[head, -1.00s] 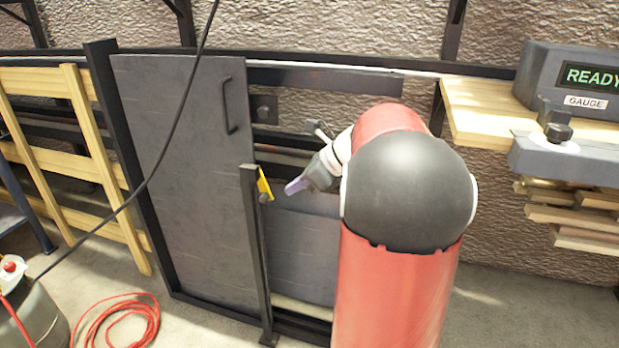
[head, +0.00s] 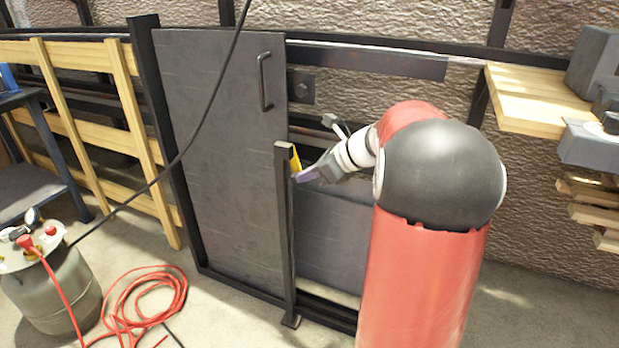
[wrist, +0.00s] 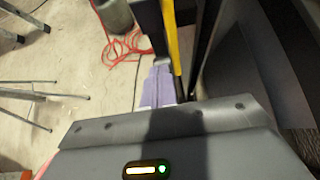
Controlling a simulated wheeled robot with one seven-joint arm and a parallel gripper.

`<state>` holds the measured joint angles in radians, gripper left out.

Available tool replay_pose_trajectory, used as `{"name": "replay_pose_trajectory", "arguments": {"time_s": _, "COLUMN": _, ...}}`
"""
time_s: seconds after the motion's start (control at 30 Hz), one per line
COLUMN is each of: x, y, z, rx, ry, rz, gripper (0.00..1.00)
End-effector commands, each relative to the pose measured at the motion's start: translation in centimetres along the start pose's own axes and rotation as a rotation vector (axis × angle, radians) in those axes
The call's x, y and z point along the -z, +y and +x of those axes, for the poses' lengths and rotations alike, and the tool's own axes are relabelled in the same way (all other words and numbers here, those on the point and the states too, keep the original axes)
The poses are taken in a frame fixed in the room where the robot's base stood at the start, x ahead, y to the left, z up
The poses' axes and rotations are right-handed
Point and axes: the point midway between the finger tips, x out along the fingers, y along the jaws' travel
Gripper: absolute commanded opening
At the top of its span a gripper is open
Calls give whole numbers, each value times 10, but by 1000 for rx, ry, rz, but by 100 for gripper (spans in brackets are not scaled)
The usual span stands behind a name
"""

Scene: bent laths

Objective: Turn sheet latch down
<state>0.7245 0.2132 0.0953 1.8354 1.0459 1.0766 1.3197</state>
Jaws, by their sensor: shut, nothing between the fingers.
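The sheet (head: 215,150) is a tall dark grey panel with a bar handle (head: 264,81), standing upright in a dark frame. The latch (head: 296,159) is a small yellow piece near the top of a dark post (head: 285,235) at the sheet's right edge. The latch also shows in the wrist view (wrist: 171,38) as a long yellow strip. My gripper (head: 304,175) is shut and empty, its purple fingertips just right of the latch's lower part. The fingers also show in the wrist view (wrist: 159,88), close beside the strip. I cannot tell whether they touch it.
A black cable (head: 190,135) hangs across the view in front of the sheet. A wooden shelf (head: 535,100) is at right. Timber rails (head: 85,140) stand left.

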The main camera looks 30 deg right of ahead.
Motion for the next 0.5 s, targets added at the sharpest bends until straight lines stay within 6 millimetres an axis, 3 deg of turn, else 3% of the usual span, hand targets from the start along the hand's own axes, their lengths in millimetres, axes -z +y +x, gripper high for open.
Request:
{"name": "replay_pose_trajectory", "arguments": {"time_s": 0.03, "x": 9, "y": 0, "z": 8, "rx": -1, "ry": -37, "rz": 3, "gripper": 0}}
{"name": "replay_pose_trajectory", "arguments": {"time_s": 0.2, "x": 6, "y": 0, "z": 14, "rx": 0, "ry": -147, "rz": 1, "gripper": 0}}
{"name": "replay_pose_trajectory", "arguments": {"time_s": 0.5, "x": 3, "y": 0, "z": 19, "rx": 1, "ry": -152, "rz": -1, "gripper": 0}}
